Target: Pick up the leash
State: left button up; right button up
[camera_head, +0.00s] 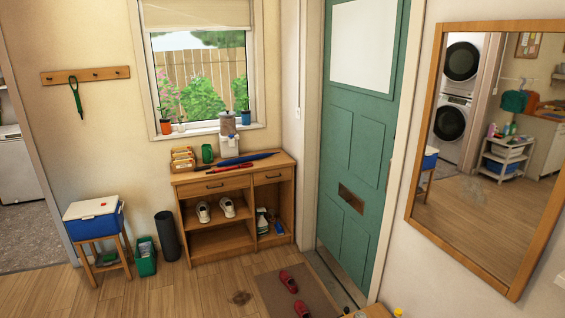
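A green looped strap that looks like the leash (76,98) hangs from a wooden peg rail (100,74) on the beige wall at the left. It hangs straight down from a peg near the left end of the rail, clear of the floor and furniture. Neither my left nor my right gripper shows in the head view, so I cannot see whether they are open or shut.
Below the rail, a blue and white cooler (93,218) sits on a wooden stool, with a green bin (145,258) and dark cylinder (167,236) beside it. A wooden cabinet (222,244) stands under the window. Red shoes (289,282) lie on a mat. Left-front floor is open.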

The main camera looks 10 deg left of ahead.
aim_at(229, 168)
jog(key=i+j+u, duration=0.35)
jog(key=i, duration=0.25)
jog(key=i+j+u, duration=0.4)
jog(key=i, duration=0.2)
jog(key=i+u, duration=0.35)
jog(key=i, duration=0.3)
jog(key=i+j+z, duration=0.1)
jog(key=i+z, duration=0.35)
jog(key=i, duration=0.15)
jog(key=i+j+z, duration=0.45)
jog(key=i, duration=0.15)
jog(key=i+j+z, duration=0.85)
jog(key=i+j, duration=0.15)
jog(key=j, duration=0.2)
jog(key=i+j+z, duration=0.3)
jog(key=j+z, duration=0.15)
jog(key=j, duration=0.35)
